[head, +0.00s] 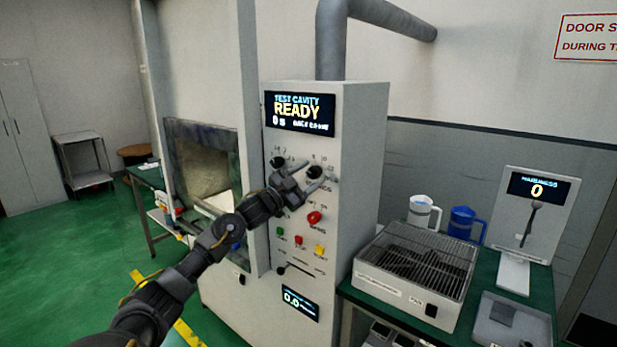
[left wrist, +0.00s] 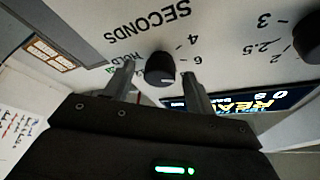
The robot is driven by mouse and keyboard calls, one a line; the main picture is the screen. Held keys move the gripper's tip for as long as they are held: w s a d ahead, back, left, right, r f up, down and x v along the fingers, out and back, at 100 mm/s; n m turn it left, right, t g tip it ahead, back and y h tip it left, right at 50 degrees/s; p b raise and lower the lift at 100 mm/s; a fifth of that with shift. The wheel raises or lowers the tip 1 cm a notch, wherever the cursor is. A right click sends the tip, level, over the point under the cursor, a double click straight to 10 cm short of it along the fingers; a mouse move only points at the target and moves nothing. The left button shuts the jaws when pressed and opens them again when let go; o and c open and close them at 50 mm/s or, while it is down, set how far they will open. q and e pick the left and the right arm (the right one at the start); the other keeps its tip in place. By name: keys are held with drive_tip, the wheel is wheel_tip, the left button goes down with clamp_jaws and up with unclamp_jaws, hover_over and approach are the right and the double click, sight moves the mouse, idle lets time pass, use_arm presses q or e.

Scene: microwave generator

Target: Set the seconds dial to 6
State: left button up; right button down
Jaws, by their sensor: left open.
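The seconds dial (left wrist: 160,68) is a black round knob with a pale pointer mark, on the panel of the grey generator cabinet (head: 355,150). The wrist view is upside down; the labels SECONDS, 4, 6 and HOLD show around the dial, and the mark's exact setting is hard to tell. My left gripper (head: 310,178) is open, its fingers (left wrist: 158,80) on either side of the dial. Whether they touch it I cannot tell. In the head view the dial (head: 314,171) is partly hidden by the gripper. The display (head: 299,111) reads READY and 0 s. My right gripper is not in view.
A second black dial (head: 277,162) sits left of the seconds dial. A red knob (head: 314,218) and small coloured buttons (head: 299,240) lie below. The open cavity (head: 207,165) is to the left. A green bench with a wire-topped box (head: 415,275) and mugs stands right.

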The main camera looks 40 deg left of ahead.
use_arm(q)
drive_tip(key=shift+s+f, duration=0.2)
drive_tip(key=b+v, duration=0.4)
drive_tip(key=v, duration=0.6)
drive_tip(key=shift+s+a, duration=0.2)
